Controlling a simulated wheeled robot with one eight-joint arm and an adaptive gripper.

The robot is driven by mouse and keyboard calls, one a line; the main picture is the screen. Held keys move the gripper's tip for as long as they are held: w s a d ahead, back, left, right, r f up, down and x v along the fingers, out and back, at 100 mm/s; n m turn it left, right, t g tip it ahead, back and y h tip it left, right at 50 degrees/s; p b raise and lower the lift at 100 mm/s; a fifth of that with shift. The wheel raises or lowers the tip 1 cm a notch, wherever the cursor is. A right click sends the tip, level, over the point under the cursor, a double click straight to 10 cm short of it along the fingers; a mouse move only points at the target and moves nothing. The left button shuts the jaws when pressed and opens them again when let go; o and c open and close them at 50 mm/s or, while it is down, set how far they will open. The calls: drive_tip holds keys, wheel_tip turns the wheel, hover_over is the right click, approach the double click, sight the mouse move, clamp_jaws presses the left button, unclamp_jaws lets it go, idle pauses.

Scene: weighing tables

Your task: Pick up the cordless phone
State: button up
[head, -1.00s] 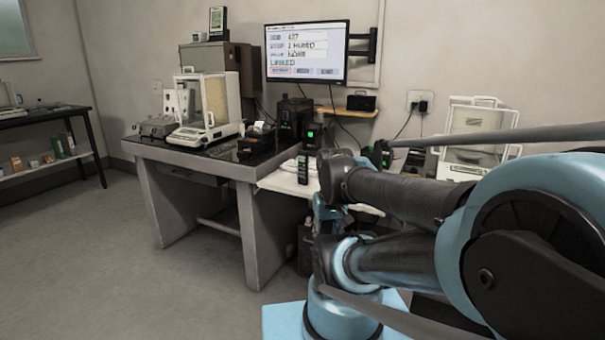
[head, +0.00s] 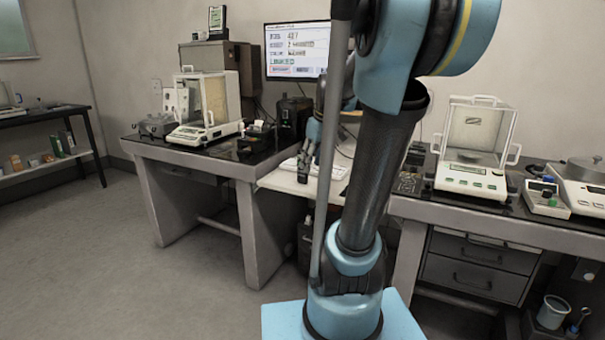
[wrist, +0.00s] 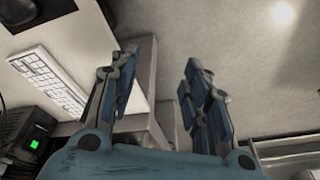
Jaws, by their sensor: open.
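I cannot make out the cordless phone for certain in the current views. In the head view my gripper (head: 304,168) hangs over the white lower desk section (head: 275,181), covering where a dark upright handset showed earlier. A dark shape there could be the handset or my fingers. In the wrist view my gripper (wrist: 160,62) has its two blue and black fingers spread apart. Nothing shows held between them; floor and a pale desk edge show past them.
A white keyboard (wrist: 50,80) and a dark device with a green light (wrist: 30,140) are left in the wrist view. In the head view, balances (head: 470,177) stand on the right table and another (head: 203,130) on the left. Open floor lies front left.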

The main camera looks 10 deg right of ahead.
drive_tip(key=w+d+r+n+y, duration=0.1)
drive_tip(key=w+d+r+n, duration=0.1)
drive_tip(key=w, duration=0.8)
drive_tip(key=w+d+r+n, duration=0.2)
drive_tip(key=w+r, duration=0.1)
drive_tip(key=w, duration=0.7)
approach(298, 170)
wheel_tip(298, 170, down, 3)
drive_tip(key=w, duration=0.2)
drive_tip(key=shift+t, duration=0.3)
drive_tip(key=shift+s+x, duration=0.15)
drive_tip(key=shift+x, duration=1.3)
drive_tip(key=shift+s+x, duration=0.1)
drive_tip(key=shift+x, duration=1.35)
drive_tip(key=shift+a, duration=0.1)
clamp_jaws()
